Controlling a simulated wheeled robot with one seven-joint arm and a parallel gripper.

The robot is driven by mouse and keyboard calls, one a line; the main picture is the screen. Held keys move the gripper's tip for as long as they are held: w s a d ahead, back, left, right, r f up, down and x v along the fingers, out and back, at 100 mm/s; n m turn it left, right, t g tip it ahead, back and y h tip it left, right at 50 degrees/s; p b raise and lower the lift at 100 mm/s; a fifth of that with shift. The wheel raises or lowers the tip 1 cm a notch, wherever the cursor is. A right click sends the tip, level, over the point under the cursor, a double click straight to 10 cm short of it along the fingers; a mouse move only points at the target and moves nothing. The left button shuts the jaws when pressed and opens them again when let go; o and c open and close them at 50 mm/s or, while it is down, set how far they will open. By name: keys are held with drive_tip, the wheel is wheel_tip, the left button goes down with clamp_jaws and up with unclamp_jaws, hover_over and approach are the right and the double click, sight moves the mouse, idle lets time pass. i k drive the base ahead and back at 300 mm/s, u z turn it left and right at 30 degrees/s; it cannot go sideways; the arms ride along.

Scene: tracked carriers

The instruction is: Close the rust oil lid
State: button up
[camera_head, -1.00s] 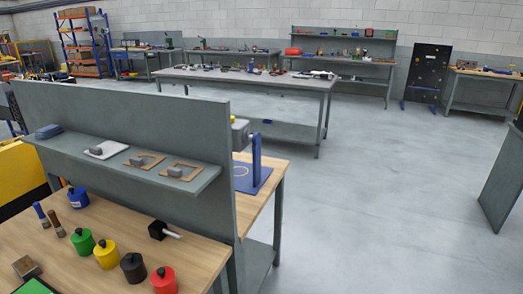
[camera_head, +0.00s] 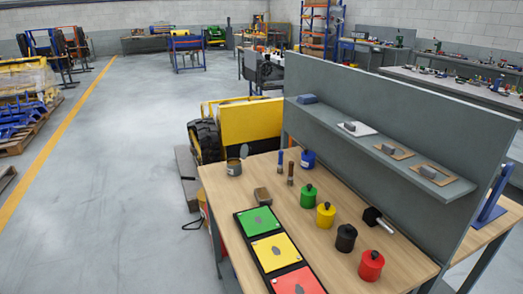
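A small grey-brown tin (camera_head: 234,168) stands at the far left corner of the wooden workbench. A dark round lid (camera_head: 244,151) stands up at its rim, so the tin looks open. I cannot read a label, so I cannot tell for sure that it is the rust oil. My gripper is not in view.
On the workbench (camera_head: 238,194) are a block (camera_head: 262,195), two brushes (camera_head: 290,172), blue, green, yellow, black and red canisters, a hammer (camera_head: 377,219) and a tray of coloured panels (camera_head: 274,252). A shelf panel (camera_head: 400,120) stands behind.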

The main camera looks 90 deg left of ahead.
sight(244, 149)
drive_tip(key=u, duration=0.6)
drive_tip(key=i, duration=3.9)
drive_tip(key=u, duration=4.2)
drive_tip(key=i, duration=1)
drive_tip(key=u, duration=0.05)
